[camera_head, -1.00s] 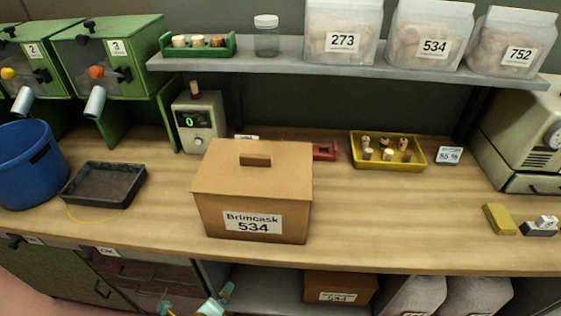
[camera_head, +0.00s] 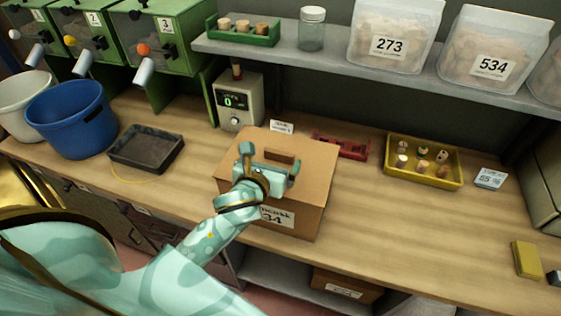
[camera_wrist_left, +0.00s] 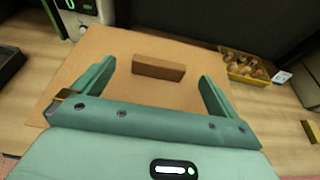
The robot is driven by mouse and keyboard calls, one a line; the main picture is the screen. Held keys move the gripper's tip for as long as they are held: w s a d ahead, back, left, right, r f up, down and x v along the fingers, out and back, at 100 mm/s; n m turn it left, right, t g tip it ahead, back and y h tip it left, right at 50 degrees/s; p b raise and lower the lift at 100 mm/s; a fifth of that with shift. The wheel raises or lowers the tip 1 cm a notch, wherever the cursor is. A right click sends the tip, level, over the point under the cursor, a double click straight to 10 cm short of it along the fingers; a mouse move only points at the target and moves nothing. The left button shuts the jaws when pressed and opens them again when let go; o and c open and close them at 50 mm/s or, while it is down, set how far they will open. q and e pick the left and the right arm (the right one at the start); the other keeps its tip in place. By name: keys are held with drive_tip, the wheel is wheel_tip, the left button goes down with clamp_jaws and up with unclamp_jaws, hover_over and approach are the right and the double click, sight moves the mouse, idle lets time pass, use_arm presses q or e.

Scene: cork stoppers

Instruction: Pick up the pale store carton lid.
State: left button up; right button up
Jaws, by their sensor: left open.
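The pale store carton lid (camera_head: 310,154) is a flat tan cardboard top resting on the carton (camera_head: 312,218), whose label is partly hidden behind my left arm. A brown block handle (camera_head: 280,155) stands on the middle of the lid. The lid (camera_wrist_left: 120,50) and its handle (camera_wrist_left: 158,67) also show in the left wrist view. My left gripper (camera_head: 270,158) is over the lid, its fingers spread. In the left wrist view the open left gripper (camera_wrist_left: 157,75) has one finger to each side of the handle, with gaps between. My right gripper is not in view.
A yellow tray (camera_head: 458,184) with several corks stands right of the carton, and a black tray (camera_head: 172,160) and blue bucket (camera_head: 70,118) stand left. A counter device (camera_head: 240,100) is behind. The shelf (camera_head: 340,68) runs above.

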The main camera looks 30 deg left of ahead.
sight(278, 155)
use_arm(q)
drive_tip(key=x, duration=0.3)
drive_tip(key=b+x, duration=0.1)
drive_tip(key=x, duration=0.1)
drive_tip(key=shift+w+f, duration=0.25)
drive_tip(key=shift+f, duration=0.15)
drive_tip(key=shift+s+r, duration=0.1)
drive_tip(key=c, duration=1.1)
